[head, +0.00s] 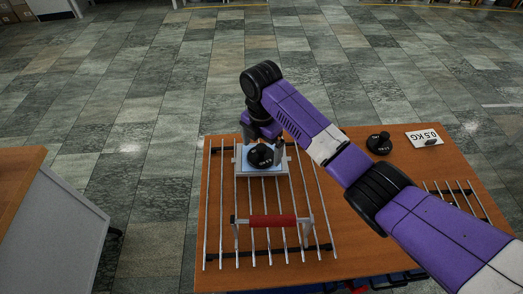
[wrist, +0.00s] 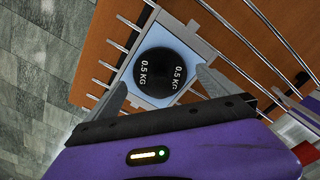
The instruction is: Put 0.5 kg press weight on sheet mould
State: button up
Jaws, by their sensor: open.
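The black 0.5 kg press weight (head: 261,156) sits on the light blue sheet in the sheet mould (head: 243,170). In the wrist view the weight (wrist: 165,70) shows two "0.5 KG" labels and lies over the blue sheet of the mould (wrist: 141,96). My gripper (head: 267,141) is at the weight, on the far side in the head view. In the wrist view my gripper (wrist: 161,78) is open, with one finger on each side of the weight. A gap shows at the left finger; whether the right finger touches the weight is hard to tell.
The mould rests on a rack of metal bars (head: 304,190) on the wooden table (head: 345,255). A red-handled bar (head: 273,220) stands nearer on the rack. Another black weight (head: 379,143) and a "0.5 KG" card (head: 425,138) lie at right. A grey cabinet (head: 55,235) stands at left.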

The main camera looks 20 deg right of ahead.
aim_at(261, 147)
notch_tip(261, 147, up, 11)
jog(key=shift+f, duration=0.15)
dwell(0.6)
